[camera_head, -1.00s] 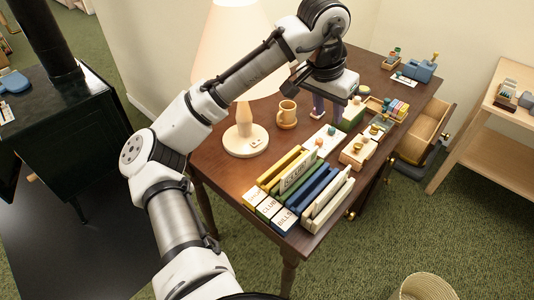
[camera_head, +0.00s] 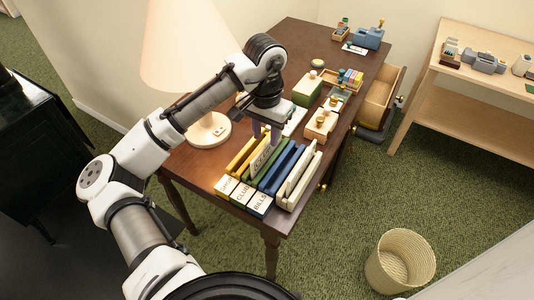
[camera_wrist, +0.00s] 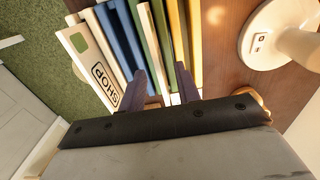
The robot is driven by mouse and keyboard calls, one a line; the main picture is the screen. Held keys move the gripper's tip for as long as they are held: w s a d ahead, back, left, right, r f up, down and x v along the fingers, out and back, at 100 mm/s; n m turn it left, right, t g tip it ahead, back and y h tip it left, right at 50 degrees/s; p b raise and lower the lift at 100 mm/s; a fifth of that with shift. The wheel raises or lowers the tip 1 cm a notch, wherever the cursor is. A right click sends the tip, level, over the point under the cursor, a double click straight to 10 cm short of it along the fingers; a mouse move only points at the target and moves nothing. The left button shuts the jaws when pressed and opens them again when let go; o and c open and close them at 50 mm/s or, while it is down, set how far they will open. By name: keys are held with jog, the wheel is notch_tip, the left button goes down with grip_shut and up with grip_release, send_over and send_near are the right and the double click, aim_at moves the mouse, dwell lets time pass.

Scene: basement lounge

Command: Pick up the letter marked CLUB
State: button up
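A pale letter with dark lettering (camera_head: 262,160) stands upright in the green section of the letter sorter; I cannot read its lettering surely. The green section's front label (camera_head: 242,194) reads CLUB. My gripper (camera_head: 266,140) points down above this letter, open. In the wrist view, its two purple fingers (camera_wrist: 160,72) are apart, with the letter's thin pale edge (camera_wrist: 150,38) between them; contact is not clear. A white letter marked SHOP (camera_wrist: 103,82), with a green stamp, stands at the sorter's cream end. The palm hides part of the sorter.
The sorter has yellow, blue (camera_head: 280,168) and cream sections beside the green one, with a BILLS label (camera_head: 260,204). A lamp (camera_head: 209,130) stands close left of the arm. Small boxes (camera_head: 321,124) stand behind the sorter. A wicker basket (camera_head: 400,262) is on the floor.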

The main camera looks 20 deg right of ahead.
aim_at(267, 143)
jog(key=shift+s+d+f, duration=0.1)
jog(key=shift+f, duration=1.8)
grip_shut()
jog(key=shift+r, duration=0.1)
